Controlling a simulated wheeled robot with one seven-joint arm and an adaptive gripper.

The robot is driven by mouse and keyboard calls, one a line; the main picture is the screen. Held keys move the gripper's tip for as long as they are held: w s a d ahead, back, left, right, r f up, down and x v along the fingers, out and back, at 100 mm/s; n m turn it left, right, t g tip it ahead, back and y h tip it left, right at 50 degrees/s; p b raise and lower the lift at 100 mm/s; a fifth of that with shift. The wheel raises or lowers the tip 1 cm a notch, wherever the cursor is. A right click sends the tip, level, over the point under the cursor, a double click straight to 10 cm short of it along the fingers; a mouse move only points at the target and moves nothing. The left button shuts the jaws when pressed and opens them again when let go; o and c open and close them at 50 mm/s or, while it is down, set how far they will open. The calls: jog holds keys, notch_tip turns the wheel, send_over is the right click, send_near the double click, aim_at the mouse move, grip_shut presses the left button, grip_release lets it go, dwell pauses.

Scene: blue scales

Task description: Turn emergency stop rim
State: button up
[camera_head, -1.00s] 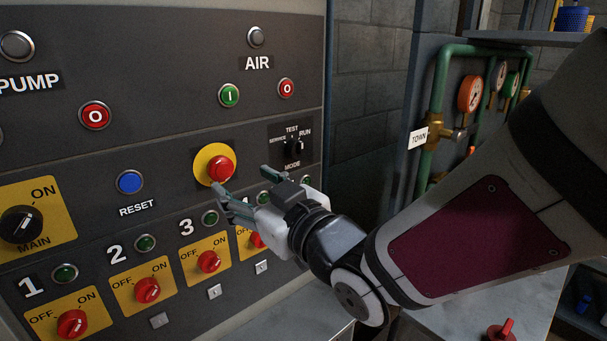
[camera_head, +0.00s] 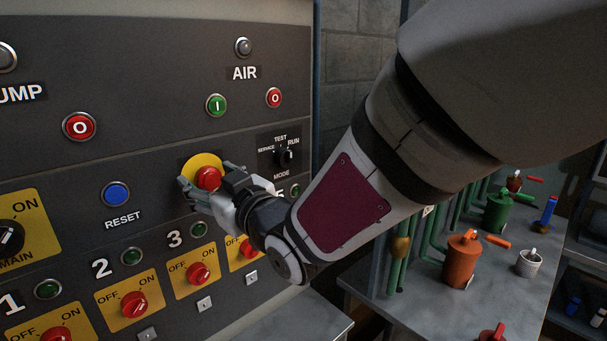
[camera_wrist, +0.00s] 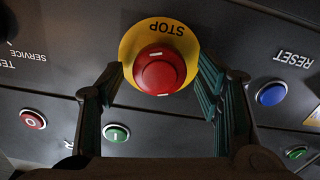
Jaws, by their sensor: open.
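The emergency stop (camera_head: 208,178) is a red mushroom button on a round yellow plate (camera_head: 204,160) on the dark panel. In the wrist view the red button (camera_wrist: 159,72) is centred near the top, with a white mark on its rim, and the yellow plate (camera_wrist: 160,24) reads STOP, upside down. My gripper (camera_head: 208,182) is open at the button. In the wrist view its two fingers (camera_wrist: 160,82) stand left and right of the button, with gaps visible on both sides. I cannot tell exactly how deep the fingertips reach around it.
Close by on the panel are the blue RESET button (camera_head: 115,194), the black mode switch (camera_head: 285,157), the green AIR button (camera_head: 216,105) and the red AIR button (camera_head: 274,97). Red rotary switches (camera_head: 198,273) sit below. A bench with an orange canister (camera_head: 462,260) stands right.

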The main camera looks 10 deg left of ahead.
jog(key=c, duration=1.2)
jog(key=shift+o, duration=0.2)
